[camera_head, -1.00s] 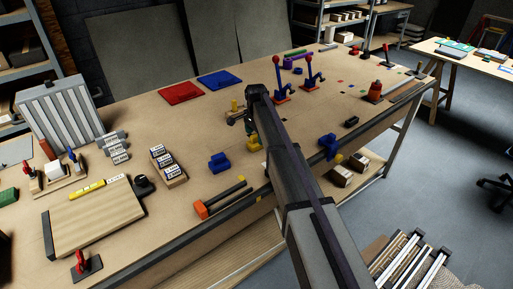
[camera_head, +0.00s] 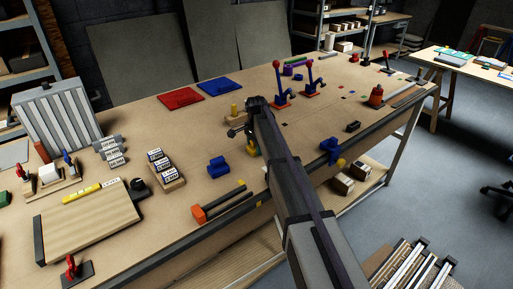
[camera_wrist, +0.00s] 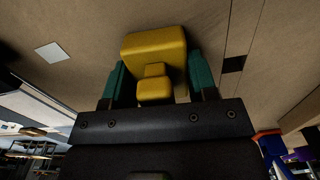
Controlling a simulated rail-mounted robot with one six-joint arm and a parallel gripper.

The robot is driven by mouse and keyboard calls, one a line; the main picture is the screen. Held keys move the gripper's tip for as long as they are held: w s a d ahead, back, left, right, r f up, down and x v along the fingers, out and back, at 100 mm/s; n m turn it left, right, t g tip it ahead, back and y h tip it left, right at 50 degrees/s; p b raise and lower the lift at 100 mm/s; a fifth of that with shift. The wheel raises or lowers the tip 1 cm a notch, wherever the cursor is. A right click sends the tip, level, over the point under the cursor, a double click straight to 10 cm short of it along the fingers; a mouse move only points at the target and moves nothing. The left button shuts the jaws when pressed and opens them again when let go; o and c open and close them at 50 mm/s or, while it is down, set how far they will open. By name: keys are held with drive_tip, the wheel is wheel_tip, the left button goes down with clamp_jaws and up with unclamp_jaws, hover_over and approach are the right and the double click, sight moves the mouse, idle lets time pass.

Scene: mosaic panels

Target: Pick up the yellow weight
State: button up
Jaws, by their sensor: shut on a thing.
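The yellow weight (camera_wrist: 155,50) is a blocky piece with a smaller knob, seen close up in the wrist view. My gripper (camera_wrist: 156,76) has its two teal fingers on either side of the weight, shut on it. In the head view, my gripper (camera_head: 251,142) is over the workbench near its front edge, and only a little of the yellow weight (camera_head: 254,152) shows beside my arm. Whether the weight touches the bench is hard to tell.
A blue weight (camera_head: 218,167) stands on the workbench to the left. An orange-headed hammer (camera_head: 215,206) lies in front of it. A small wooden block with a yellow peg (camera_head: 235,110) is just behind my gripper. Red and blue levers (camera_head: 281,90) stand farther back.

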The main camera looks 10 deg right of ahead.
clamp_jaws()
wheel_tip(320, 180, up, 10)
drive_tip(key=p, duration=1)
drive_tip(key=shift+r, duration=0.15)
